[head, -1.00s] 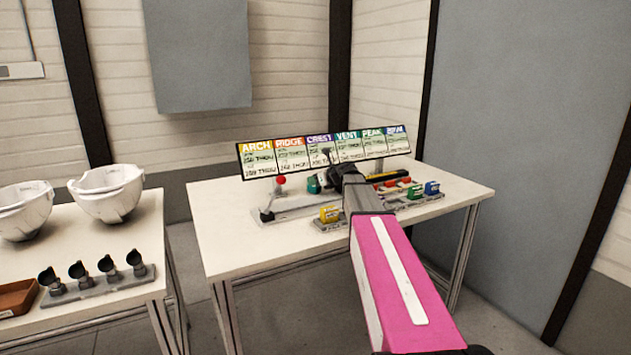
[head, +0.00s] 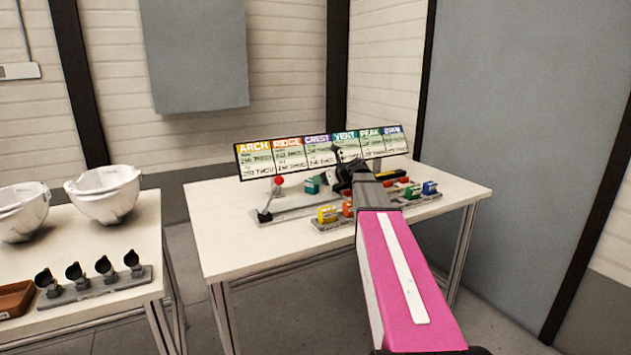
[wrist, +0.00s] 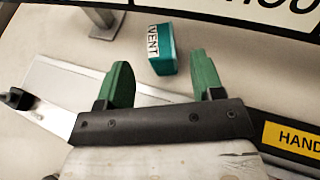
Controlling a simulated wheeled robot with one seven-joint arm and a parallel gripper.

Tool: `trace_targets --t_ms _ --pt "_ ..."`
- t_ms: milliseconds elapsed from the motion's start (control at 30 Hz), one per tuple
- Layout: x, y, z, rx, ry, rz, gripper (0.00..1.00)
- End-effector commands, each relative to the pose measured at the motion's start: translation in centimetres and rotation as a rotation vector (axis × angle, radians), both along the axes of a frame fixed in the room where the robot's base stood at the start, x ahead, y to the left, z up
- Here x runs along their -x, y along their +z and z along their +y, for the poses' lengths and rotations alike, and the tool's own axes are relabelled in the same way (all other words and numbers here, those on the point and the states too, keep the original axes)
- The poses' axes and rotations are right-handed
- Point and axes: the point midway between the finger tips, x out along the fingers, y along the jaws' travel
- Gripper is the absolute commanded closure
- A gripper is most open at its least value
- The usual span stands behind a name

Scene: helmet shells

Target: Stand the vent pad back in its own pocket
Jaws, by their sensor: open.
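The vent pad (wrist: 163,52) is a small teal block with a white VENT label. In the wrist view it lies at the top centre, on the pale table just past the gap between my fingertips. In the head view the teal block (head: 312,185) is on the table left of my gripper (head: 342,160). My gripper's green fingers (wrist: 161,82) are spread wide with nothing held between them. The pad rack (head: 336,224) holds a yellow pad (head: 326,214), an orange pad (head: 347,208), and green and blue pads at its right. My arm hides the rack's middle, so I cannot see the vent pocket.
A label board (head: 320,155) stands behind the pads along the table's back. A grey fixture with a red-knobbed lever (head: 279,182) is at left. A HAND-marked dark bar (wrist: 290,138) is right of my gripper. The table's left front is clear.

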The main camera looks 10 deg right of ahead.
Motion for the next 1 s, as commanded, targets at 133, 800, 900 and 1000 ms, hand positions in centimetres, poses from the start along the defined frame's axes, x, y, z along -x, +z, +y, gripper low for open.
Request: trace_targets --t_ms 133,800,900,1000 --pt "2.3 1.2 -1.8 0.0 -0.002 -0.001 0.39" --pt "2.4 1.1 -2.4 -0.001 0.002 0.0 0.34" --pt "1.5 0.6 -1.6 -0.001 0.002 0.0 0.34" --pt "0.4 0.0 -0.8 0.0 0.002 0.001 0.34"
